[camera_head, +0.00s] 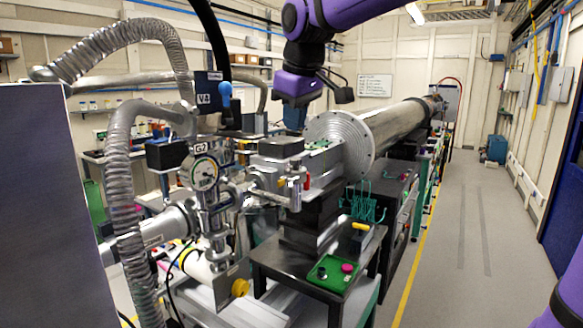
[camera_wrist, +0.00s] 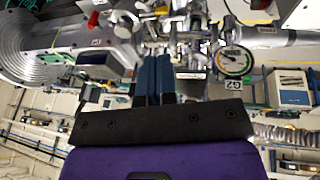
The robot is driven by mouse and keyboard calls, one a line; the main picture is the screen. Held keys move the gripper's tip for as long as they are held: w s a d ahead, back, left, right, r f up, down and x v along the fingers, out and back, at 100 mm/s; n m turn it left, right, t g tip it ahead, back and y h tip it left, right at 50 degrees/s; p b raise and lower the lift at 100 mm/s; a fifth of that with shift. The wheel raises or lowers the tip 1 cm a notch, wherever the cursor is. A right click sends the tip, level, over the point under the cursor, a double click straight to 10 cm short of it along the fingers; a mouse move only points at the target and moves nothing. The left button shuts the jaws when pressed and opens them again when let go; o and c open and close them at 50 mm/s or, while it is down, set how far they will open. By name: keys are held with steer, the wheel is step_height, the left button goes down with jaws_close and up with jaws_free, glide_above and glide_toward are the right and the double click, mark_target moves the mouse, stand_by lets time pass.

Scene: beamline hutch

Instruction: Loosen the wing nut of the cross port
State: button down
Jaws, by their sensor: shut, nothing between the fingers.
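The metal cross fitting (camera_head: 212,215) stands below the round dial gauge (camera_head: 203,173), left of centre in the head view. The gauge also shows right of my fingers in the wrist view (camera_wrist: 234,62). I cannot make out the wing nut with certainty among the small clamps and fittings. My gripper (camera_head: 293,127) hangs from the purple wrist above the beamline, right of and higher than the cross. In the wrist view my gripper (camera_wrist: 153,56) shows two blue fingers side by side, shut and empty, with metal fittings beyond their tips.
A large round flange (camera_head: 340,145) and long steel tube (camera_head: 400,122) lie right of the cross. Ribbed hoses (camera_head: 120,170) arch at left, near a blue-handled valve (camera_head: 224,95). The right aisle (camera_head: 480,230) is clear.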

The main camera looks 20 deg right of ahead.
glide_toward(290, 185)
steer(key=x, duration=0.6)
steer(key=shift+w+f, duration=0.15)
steer(key=shift+w, duration=0.05)
